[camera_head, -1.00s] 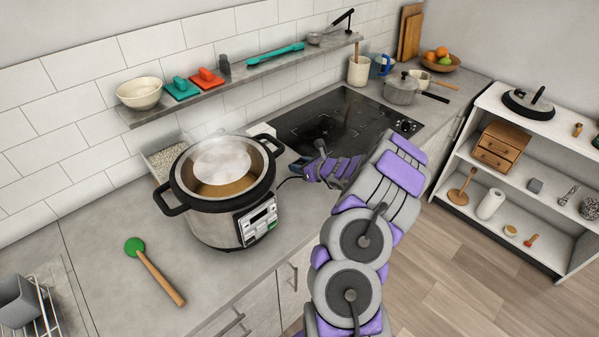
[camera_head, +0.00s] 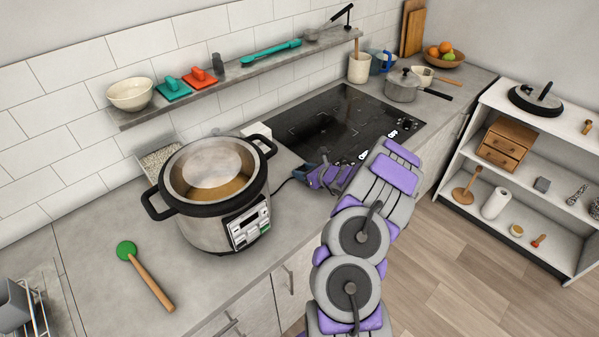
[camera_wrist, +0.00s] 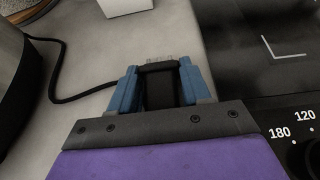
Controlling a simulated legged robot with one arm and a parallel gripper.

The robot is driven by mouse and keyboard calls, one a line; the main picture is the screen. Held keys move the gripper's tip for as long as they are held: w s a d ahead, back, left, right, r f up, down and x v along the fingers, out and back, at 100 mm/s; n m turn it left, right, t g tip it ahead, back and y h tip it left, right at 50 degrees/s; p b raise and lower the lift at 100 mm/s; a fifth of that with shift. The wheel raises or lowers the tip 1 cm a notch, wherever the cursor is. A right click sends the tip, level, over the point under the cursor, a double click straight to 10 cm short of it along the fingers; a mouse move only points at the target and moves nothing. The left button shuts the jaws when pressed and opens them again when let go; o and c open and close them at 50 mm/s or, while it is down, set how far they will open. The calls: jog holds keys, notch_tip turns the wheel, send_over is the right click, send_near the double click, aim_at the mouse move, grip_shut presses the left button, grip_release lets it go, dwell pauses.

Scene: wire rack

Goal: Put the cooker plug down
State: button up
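The cooker plug (camera_wrist: 160,86) is a black block with metal prongs at its far end, between the blue fingers of my gripper (camera_wrist: 160,84) in the wrist view. The fingers look pressed against both its sides. In the head view my gripper (camera_head: 303,174) is low over the counter, right of the cooker (camera_head: 222,205) and by the cooktop's near left edge. The plug is too small to make out there. A black cord (camera_wrist: 85,95) runs left from the plug toward the cooker. Whether the plug touches the counter is hard to tell.
A black cooktop (camera_head: 335,122) lies behind and right of my gripper. A white box (camera_head: 257,131) stands behind the cooker. A green-headed spoon (camera_head: 145,275) lies front left. The grey counter (camera_head: 215,290) is bare around it.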

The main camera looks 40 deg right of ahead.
aim_at(301, 168)
jog(key=shift+o, duration=0.6)
jog(key=shift+s+d+f, duration=0.1)
jog(key=shift+d, duration=0.1)
jog(key=shift+o, duration=0.8)
jog(key=shift+a, duration=0.15)
jog(key=shift+o, duration=0.3)
jog(key=shift+a+r, duration=0.25)
jog(key=shift+a, duration=0.8)
jog(key=shift+d+r, duration=0.2)
jog(key=shift+s+d+r+p, duration=0.2)
jog(key=shift+s+d+r, duration=0.2)
jog(key=shift+s+d, duration=0.2)
jog(key=shift+s+d+r+p, duration=0.2)
jog(key=shift+s+d+r, duration=0.15)
jog(key=shift+s+d, duration=0.15)
jog(key=s+r, duration=0.1)
jog(key=s, duration=0.1)
jog(key=s+a+r+p, duration=0.1)
jog(key=s, duration=0.2)
jog(key=s+r, duration=0.1)
jog(key=s, duration=0.1)
jog(key=shift+s+a+r, duration=0.15)
jog(key=shift+a+r, duration=0.05)
jog(key=shift+r, duration=0.15)
jog(key=shift+s+d+r, duration=0.1)
jog(key=shift+s+d, duration=0.2)
jog(key=shift+s, duration=0.2)
jog(key=shift+s+d, duration=0.1)
jog(key=shift+d, duration=0.4)
jog(key=shift+a, duration=0.6)
